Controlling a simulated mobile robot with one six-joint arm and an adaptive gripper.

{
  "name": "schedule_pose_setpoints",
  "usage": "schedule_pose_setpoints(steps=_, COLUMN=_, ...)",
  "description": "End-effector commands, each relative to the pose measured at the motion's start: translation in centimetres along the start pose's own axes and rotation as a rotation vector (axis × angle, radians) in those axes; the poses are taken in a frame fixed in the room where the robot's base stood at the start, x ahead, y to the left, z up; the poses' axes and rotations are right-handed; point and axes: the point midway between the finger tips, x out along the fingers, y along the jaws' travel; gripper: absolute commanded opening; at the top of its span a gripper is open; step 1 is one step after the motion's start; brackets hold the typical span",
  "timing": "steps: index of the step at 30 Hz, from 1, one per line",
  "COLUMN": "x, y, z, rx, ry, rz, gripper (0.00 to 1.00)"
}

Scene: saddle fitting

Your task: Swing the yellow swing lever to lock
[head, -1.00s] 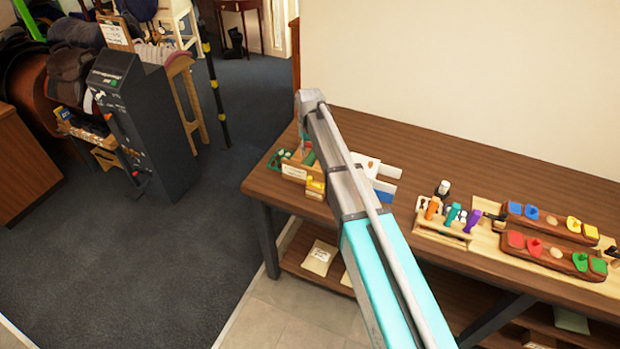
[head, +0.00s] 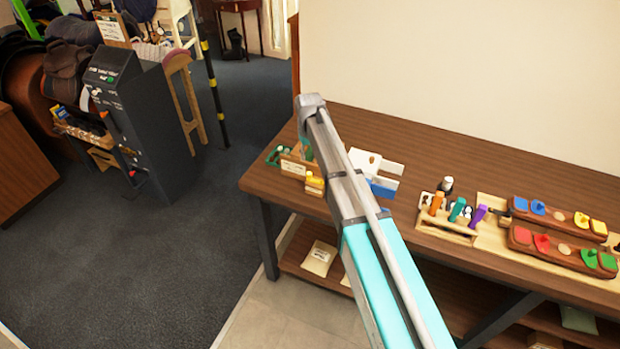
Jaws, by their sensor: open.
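On the upper brown wooden bar (head: 543,216) at the right of the bench, a yellow piece with a raised knob (head: 581,219) sits beside a flat yellow piece (head: 598,227). The knobbed one looks like the yellow swing lever, but it is too small to tell how it is turned. The fingertips of my gripper are not visible. My arm crosses the middle of the head view, and its far end is over the left part of the bench, well away from the yellow pieces.
A lower bar (head: 560,253) carries red and green pieces. A rack (head: 447,222) with orange, teal and purple handles stands left of the bars. A yellow block (head: 315,182) and a small wooden box (head: 298,168) are at the bench's left end. A dark cabinet (head: 145,125) stands on the floor.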

Motion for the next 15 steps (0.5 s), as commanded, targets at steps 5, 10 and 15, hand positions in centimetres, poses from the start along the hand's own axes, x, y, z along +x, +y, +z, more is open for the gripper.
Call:
schedule_pose_setpoints(steps=5, x=1.8, y=0.0, z=0.0, rx=0.0, ry=0.0, rz=0.0, gripper=0.44)
schedule_pose_setpoints(steps=10, x=3.0, y=-0.1, z=0.0, rx=-0.001, ry=0.0, rz=0.0, gripper=0.44)
schedule_pose_setpoints(steps=15, x=4.3, y=-0.1, z=0.0, rx=-0.001, ry=0.0, rz=0.0, gripper=0.44)
